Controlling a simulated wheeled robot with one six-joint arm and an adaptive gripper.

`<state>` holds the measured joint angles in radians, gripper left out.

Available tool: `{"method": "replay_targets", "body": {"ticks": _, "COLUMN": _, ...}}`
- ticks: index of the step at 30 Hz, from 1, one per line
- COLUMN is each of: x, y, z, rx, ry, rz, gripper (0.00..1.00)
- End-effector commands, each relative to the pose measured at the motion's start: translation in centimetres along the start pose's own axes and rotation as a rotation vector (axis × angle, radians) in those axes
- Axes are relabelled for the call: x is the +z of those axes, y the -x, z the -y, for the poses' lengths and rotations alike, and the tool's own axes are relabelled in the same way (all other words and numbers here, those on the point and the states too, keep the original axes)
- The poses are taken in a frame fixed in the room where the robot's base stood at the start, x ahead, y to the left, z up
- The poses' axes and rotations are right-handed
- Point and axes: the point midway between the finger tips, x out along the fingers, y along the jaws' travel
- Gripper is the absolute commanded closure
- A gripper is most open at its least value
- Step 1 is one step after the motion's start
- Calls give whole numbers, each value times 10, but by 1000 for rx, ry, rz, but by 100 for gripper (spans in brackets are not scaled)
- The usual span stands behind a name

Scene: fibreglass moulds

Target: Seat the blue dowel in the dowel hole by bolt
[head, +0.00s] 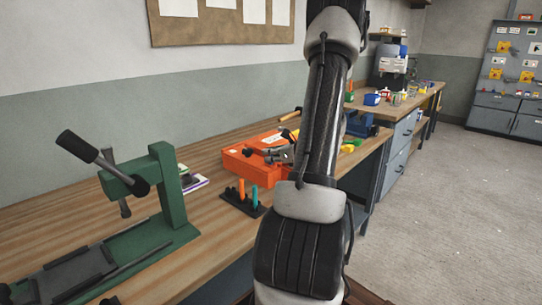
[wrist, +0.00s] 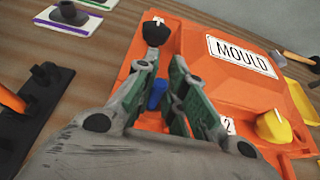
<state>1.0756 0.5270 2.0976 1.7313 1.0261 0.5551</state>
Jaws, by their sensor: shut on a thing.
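My gripper (wrist: 165,75) is shut on the blue dowel (wrist: 157,95), which shows between its fingers over the orange mould (wrist: 188,55). The mould carries a white MOULD label. A black knob with a white mark, perhaps the bolt (wrist: 156,32), stands just beyond the fingertips at the mould's corner. The dowel's lower end and the dowel hole are hidden, so I cannot tell whether the dowel is in a hole. In the head view the orange mould (head: 236,165) lies on the bench, and my gripper (head: 287,152) is over it, partly hidden by my arm.
A black rack (head: 240,206) with an orange peg and a teal peg stands left of the mould. A yellow knob (wrist: 273,127) sits on the mould's right, near a 2 label. A hammer lies beyond. A green press (head: 172,195) stands at the bench's near left.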

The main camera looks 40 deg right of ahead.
Motion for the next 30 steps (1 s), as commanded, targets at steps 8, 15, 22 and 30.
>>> {"method": "replay_targets", "body": {"ticks": 8, "x": -2, "y": -1, "z": 0, "rx": 0, "ry": -1, "rz": 0, "gripper": 79}}
{"method": "replay_targets", "body": {"ticks": 15, "x": 1, "y": 0, "z": 0, "rx": 0, "ry": 1, "rz": 0, "gripper": 79}}
{"method": "replay_targets", "body": {"ticks": 22, "x": 1, "y": 37, "z": 1, "rx": -5, "ry": -1, "rz": 1, "gripper": 79}}
{"method": "replay_targets", "body": {"ticks": 30, "x": 1, "y": 96, "z": 1, "rx": -4, "ry": 0, "rz": 1, "gripper": 79}}
